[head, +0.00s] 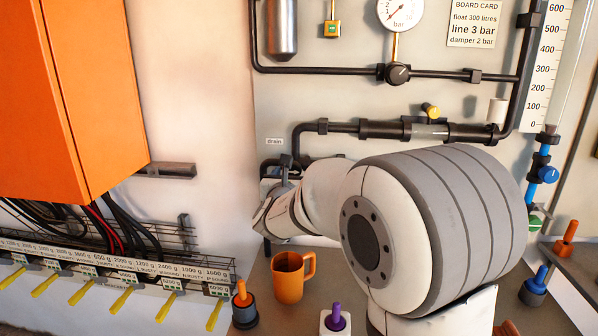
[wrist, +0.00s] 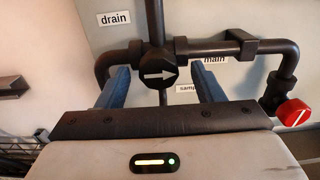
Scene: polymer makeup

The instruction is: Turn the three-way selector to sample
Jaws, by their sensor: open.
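The three-way selector is a dark round knob (wrist: 158,72) with a white arrow, at a junction of black pipes in the wrist view. The "drain" label (wrist: 115,18) is at upper left. The "sample" label (wrist: 186,88) is below right of the knob and partly hidden by a finger. My gripper (wrist: 162,78) is open, with one blue finger on each side of the knob; I cannot tell whether they touch it. In the head view my arm hides the knob.
A red knob (wrist: 294,112) sits on the pipe at right in the wrist view. Below my arm in the head view, an orange mug (head: 289,281) and a purple-handled object (head: 336,319) stand on the bench. Black pipes (head: 340,127) run along the wall panel.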

